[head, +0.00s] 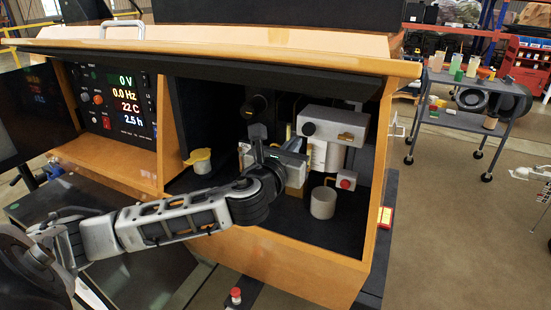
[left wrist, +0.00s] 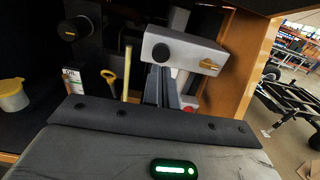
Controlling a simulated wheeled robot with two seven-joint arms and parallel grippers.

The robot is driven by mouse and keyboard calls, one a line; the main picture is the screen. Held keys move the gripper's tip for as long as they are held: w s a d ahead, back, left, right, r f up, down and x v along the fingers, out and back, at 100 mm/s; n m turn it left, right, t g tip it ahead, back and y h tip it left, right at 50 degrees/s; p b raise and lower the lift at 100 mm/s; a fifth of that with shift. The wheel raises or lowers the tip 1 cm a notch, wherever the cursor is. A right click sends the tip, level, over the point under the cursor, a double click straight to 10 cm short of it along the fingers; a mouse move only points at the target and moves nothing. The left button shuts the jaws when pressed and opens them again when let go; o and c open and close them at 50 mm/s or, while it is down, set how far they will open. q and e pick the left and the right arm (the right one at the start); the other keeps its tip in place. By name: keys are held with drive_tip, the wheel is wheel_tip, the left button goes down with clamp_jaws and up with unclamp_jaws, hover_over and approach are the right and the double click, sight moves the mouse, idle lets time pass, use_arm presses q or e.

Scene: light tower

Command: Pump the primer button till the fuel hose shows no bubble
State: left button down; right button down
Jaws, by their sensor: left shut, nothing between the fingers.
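My left gripper (head: 296,148) is shut and empty inside the open orange cabinet (head: 225,249). In the left wrist view its fingers (left wrist: 166,84) point at the lower front of a grey box (left wrist: 188,50). The box (head: 345,127) carries a round black button (head: 309,129), which may be the primer button; it also shows in the wrist view (left wrist: 160,53). The fingers appear just below this button; I cannot tell whether they touch anything. A pale yellow upright tube (left wrist: 127,73) left of the fingers may be the fuel hose; no bubble can be made out. My right gripper is out of view.
A red button (head: 346,184) on a small white box and a white cup (head: 323,202) are right of my gripper. A yellow-lidded cup (head: 199,160) stands left. A black knob (head: 257,105) is on the back post. The cabinet's right wall (head: 373,200) bounds the space.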

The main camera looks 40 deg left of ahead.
use_arm(q)
drive_tip(key=v, duration=0.6)
drive_tip(key=shift+s+b, duration=0.15)
drive_tip(key=shift+b, duration=0.25)
drive_tip(key=shift+d+f, duration=0.1)
drive_tip(key=shift+f, duration=0.05)
drive_tip(key=s+d+f+n+g+h, duration=0.2)
drive_tip(key=d+f+n, duration=0.3)
drive_tip(key=f, duration=0.4)
drive_tip(key=s+d+f+n+g+h, duration=0.2)
drive_tip(key=f+n+g, duration=0.1)
drive_tip(key=f+n, duration=0.4)
drive_tip(key=s+d+f+n+g+h, duration=0.1)
drive_tip(key=s+d+f+n, duration=0.3)
drive_tip(key=n, duration=0.5)
drive_tip(key=s+d+f+n+g+h, duration=0.1)
drive_tip(key=s+d+f+n, duration=0.4)
drive_tip(key=s+f+n, duration=0.3)
wheel_tip(320, 180, down, 3)
drive_tip(key=shift+s+r+n+h, duration=0.15)
drive_tip(key=shift+n+h, duration=0.25)
drive_tip(key=shift+n, duration=0.6)
